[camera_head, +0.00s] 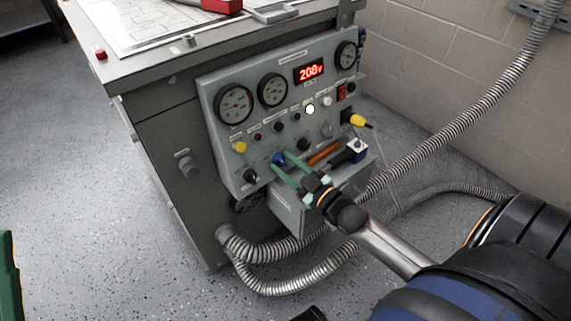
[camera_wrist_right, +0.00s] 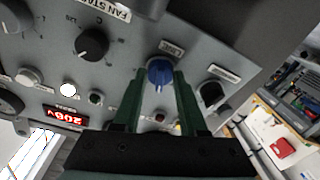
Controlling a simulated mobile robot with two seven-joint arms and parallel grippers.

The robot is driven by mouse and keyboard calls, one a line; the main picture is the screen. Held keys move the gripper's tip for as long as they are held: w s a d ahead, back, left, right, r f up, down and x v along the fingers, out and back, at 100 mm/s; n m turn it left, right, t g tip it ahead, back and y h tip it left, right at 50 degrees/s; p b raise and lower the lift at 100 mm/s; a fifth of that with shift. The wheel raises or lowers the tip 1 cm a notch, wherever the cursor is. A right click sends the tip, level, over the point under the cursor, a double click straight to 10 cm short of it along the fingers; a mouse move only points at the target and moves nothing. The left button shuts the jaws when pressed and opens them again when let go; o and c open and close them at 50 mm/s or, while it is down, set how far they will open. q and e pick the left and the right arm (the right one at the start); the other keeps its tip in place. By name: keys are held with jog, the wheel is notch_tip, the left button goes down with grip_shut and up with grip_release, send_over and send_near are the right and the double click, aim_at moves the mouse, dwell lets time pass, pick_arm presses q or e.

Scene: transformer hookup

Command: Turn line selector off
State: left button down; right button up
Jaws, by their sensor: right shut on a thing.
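The line selector is a blue round knob (camera_wrist_right: 160,72) on the grey control panel, with a label above it in the right wrist view. It also shows in the head view (camera_head: 278,158), low on the panel's left half. My right gripper (camera_wrist_right: 160,82) has its two green fingers on either side of the blue knob and is shut on it. In the head view the right gripper (camera_head: 280,161) reaches the panel from the lower right. A white mark shows on the knob; the setting is too small to read. My left gripper does not clearly show.
The panel (camera_head: 205,95) carries dials, a red display (camera_head: 309,72) reading about 208 V, a yellow knob (camera_head: 239,147) and several black knobs. A tray (camera_head: 290,210) sticks out below it. Flexible conduits (camera_head: 295,285) run along the floor. Open floor lies left of the cabinet.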

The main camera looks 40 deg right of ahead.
grip_shut()
pick_arm(q)
jog(key=shift+r, duration=0.15)
pick_arm(e)
jog(key=shift+r+n+p, duration=0.2)
jog(key=shift+n+p, duration=0.6)
jog(key=shift+p, duration=0.1)
jog(key=n+p, duration=0.2)
jog(key=shift+n+g+y, duration=0.3)
jog(key=shift+y, duration=0.1)
jog(key=shift+n+p, duration=0.75)
jog(key=shift+n, duration=0.45)
pick_arm(q)
notch_tip(320, 180, up, 6)
jog(key=m+p, duration=0.1)
jog(key=shift+a, duration=0.25)
pick_arm(e)
jog(key=shift+f+n, duration=0.1)
jog(key=shift+n, duration=0.9)
pick_arm(q)
jog(key=shift+s+r, duration=0.1)
pick_arm(e)
jog(key=shift+g+y, duration=0.4)
